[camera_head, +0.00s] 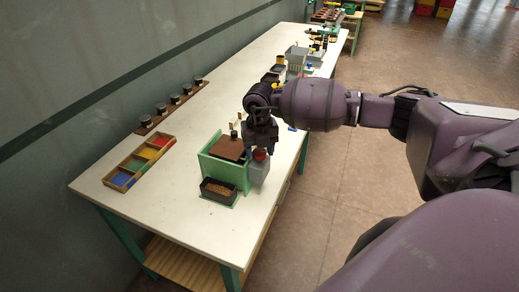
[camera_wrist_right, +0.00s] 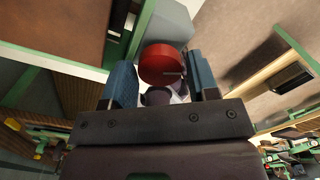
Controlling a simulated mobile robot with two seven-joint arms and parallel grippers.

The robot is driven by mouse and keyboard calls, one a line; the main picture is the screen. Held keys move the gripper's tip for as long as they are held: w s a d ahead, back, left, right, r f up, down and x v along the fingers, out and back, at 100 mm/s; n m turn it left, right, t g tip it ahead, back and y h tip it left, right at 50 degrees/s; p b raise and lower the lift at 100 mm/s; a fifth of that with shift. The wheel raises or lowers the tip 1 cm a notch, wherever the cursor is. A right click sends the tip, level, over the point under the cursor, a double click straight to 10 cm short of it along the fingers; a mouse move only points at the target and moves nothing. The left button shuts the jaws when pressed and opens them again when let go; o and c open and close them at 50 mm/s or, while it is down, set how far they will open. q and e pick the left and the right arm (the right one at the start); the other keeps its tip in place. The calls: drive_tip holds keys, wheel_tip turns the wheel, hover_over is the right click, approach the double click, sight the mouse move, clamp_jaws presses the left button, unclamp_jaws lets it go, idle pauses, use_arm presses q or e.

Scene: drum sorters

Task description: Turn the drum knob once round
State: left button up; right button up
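The red drum knob (camera_wrist_right: 163,63) is a round disc on a light grey housing (camera_wrist_right: 160,22) in the right wrist view. In the head view the knob (camera_head: 260,155) shows just below my right gripper (camera_head: 261,143), and the grey housing (camera_head: 259,174) is on the right side of a green sorter box (camera_head: 214,150). In the right wrist view the blue fingers of my right gripper (camera_wrist_right: 163,78) stand on either side of the knob, very close to its edges. I cannot tell whether they press on it. My left gripper is not in view.
A dark tray with brown pieces (camera_head: 219,189) stands at the front of the sorter. A wooden tray with blue, green, yellow and red compartments (camera_head: 123,179) lies to the left, before a rack of dark-topped cylinders (camera_head: 172,104). The white table (camera_head: 193,223) is clear at its near end.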

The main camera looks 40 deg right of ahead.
sight(259, 152)
drive_tip(key=c, duration=0.6)
drive_tip(key=shift+m+b, duration=0.3)
drive_tip(key=shift+m, duration=2.1)
drive_tip(key=o, duration=0.9)
drive_tip(key=shift+o, duration=0.2)
drive_tip(key=shift+r, duration=0.1)
wheel_tip(259, 152, up, 11)
drive_tip(key=b, duration=0.1)
drive_tip(key=shift+f, duration=0.2)
